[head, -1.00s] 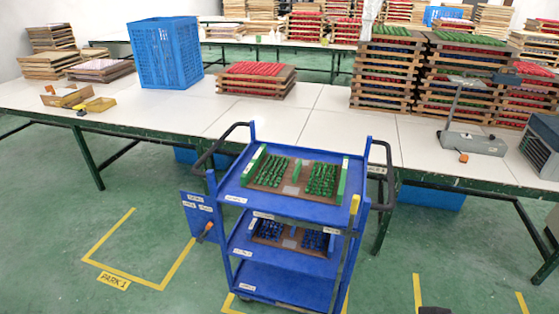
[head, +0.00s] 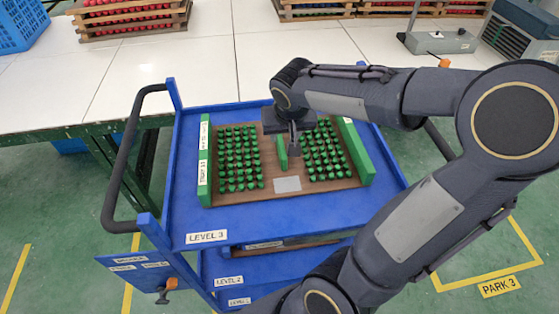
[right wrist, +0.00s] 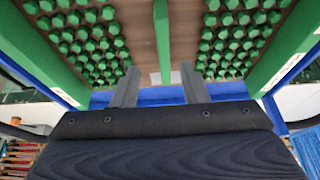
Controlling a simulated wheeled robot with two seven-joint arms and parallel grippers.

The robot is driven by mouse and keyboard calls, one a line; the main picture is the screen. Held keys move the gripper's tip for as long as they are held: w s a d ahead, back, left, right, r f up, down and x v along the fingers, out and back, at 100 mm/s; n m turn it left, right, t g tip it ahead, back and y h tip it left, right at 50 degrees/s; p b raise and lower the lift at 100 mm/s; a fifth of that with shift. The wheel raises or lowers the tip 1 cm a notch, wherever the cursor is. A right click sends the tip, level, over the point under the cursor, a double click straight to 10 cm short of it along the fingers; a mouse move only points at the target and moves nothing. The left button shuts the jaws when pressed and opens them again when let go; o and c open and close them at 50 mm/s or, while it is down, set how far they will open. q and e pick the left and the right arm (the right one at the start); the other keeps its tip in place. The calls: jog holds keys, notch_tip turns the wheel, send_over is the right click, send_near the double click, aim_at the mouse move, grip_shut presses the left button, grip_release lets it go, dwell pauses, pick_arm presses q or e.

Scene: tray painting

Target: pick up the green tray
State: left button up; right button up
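The green tray (head: 268,172) lies on the top shelf, marked LEVEL 3, of the blue cart (head: 290,214). It is a brown board with green side walls, two blocks of small green pieces and a green bar (head: 282,152) in the middle; the bar also shows in the right wrist view (right wrist: 161,40). My right gripper (head: 294,152) is over the tray's middle, close to the bar. In the right wrist view its two fingers (right wrist: 159,86) are apart with nothing between them, pointing towards the bar. Contact with the bar cannot be told. My left gripper is out of view.
A black handle (head: 128,165) rises at the cart's left side. The white table (head: 180,75) stands behind the cart, with stacked trays of red pieces (head: 130,18), a blue crate (head: 22,22) and a grey device (head: 440,42). Yellow lines and a PARK 3 label (head: 499,286) mark the floor.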

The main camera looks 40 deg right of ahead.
aim_at(280, 141)
jog(key=shift+w+d+f, duration=0.2)
jog(key=shift+w+f, duration=0.45)
jog(key=shift+f, duration=0.25)
jog(key=x, duration=0.5)
jog(key=shift+w+f, duration=0.15)
jog(key=shift+w, duration=0.1)
grip_shut()
dwell(0.5)
